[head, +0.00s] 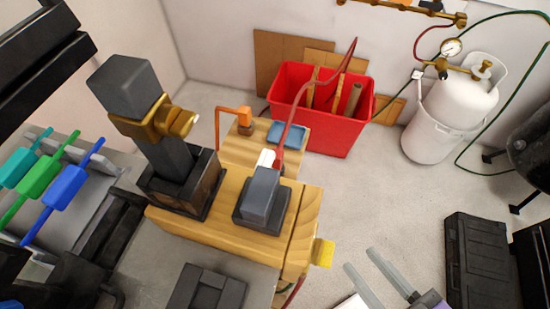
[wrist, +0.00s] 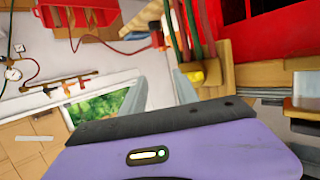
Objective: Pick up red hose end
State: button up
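A red hose (head: 291,108) runs from above the red bin down to the wooden bench, where it passes behind a grey block beside a white tip (head: 266,158). A short red length (head: 294,291) shows below the bench's right end, under a yellow piece (head: 323,253). I cannot tell which visible part is the hose's free end. In the wrist view a red hose (wrist: 101,43) curves near the bin. My gripper (head: 359,258) is right of the bench, its two grey fingers apart with nothing between them. The fingers also show in the wrist view (wrist: 158,77), the right one near a yellow piece (wrist: 206,73).
The wooden bench (head: 215,230) carries grey blocks and a brass fitting (head: 160,121). A red bin (head: 325,133) stands behind it. A white gas cylinder (head: 466,98) with a gauge stands at right. A black case (head: 477,262) lies right of my gripper. The floor between is clear.

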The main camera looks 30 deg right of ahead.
aim_at(277, 164)
jog(key=l+z, duration=0.6)
jog(key=z, duration=0.15)
jog(key=i, duration=0.05)
